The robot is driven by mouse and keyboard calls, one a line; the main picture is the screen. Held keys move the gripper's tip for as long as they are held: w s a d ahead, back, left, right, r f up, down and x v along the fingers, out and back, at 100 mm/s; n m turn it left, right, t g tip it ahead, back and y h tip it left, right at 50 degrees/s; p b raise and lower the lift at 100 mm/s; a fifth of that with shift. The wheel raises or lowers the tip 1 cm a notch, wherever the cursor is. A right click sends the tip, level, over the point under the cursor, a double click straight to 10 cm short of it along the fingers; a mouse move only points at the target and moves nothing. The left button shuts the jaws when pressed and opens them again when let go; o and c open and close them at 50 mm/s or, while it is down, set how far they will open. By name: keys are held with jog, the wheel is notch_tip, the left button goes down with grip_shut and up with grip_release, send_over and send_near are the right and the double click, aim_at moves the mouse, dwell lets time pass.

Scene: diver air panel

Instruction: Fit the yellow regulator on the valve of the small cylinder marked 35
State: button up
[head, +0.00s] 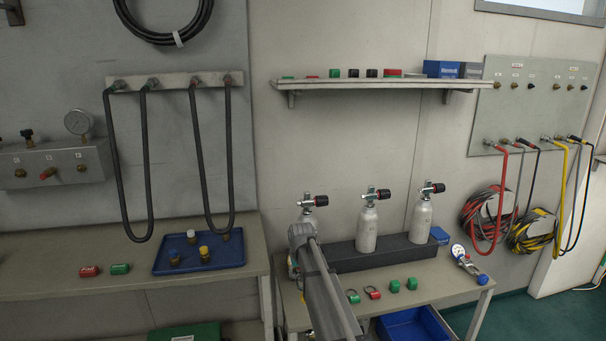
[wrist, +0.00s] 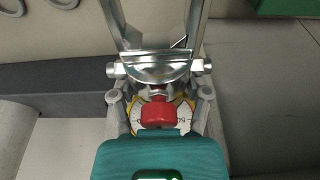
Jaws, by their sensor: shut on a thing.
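In the wrist view the regulator (wrist: 181,113) has a pale dial with a yellow rim, partly hidden behind a red knob (wrist: 158,112). My gripper (wrist: 158,85) is shut on the regulator, with grey fingers on both sides. Three small pale cylinders show in the head view: a left one with its valve (head: 312,202) above my arm, a middle one (head: 367,230) and a right one (head: 422,222). Each valve has a dark and red knob. My arm hides most of the left cylinder and my gripper there. I cannot read any cylinder's number.
The cylinders stand at a dark rack (head: 345,258) on the right bench. Green and red pieces (head: 411,284) lie in front, and a gauge with a blue knob (head: 458,252) lies to the right. A shelf (head: 380,84) hangs above. A blue tray (head: 207,262) holds small fittings on the left bench.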

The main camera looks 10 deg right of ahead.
jog(key=w+p+v, duration=0.3)
jog(key=p+v, duration=1.3)
jog(key=w+r+p+v, duration=0.1)
jog(key=w+p+v, duration=0.3)
jog(key=p+v, duration=1.3)
jog(key=shift+r, duration=0.5)
jog(key=shift+d, duration=0.1)
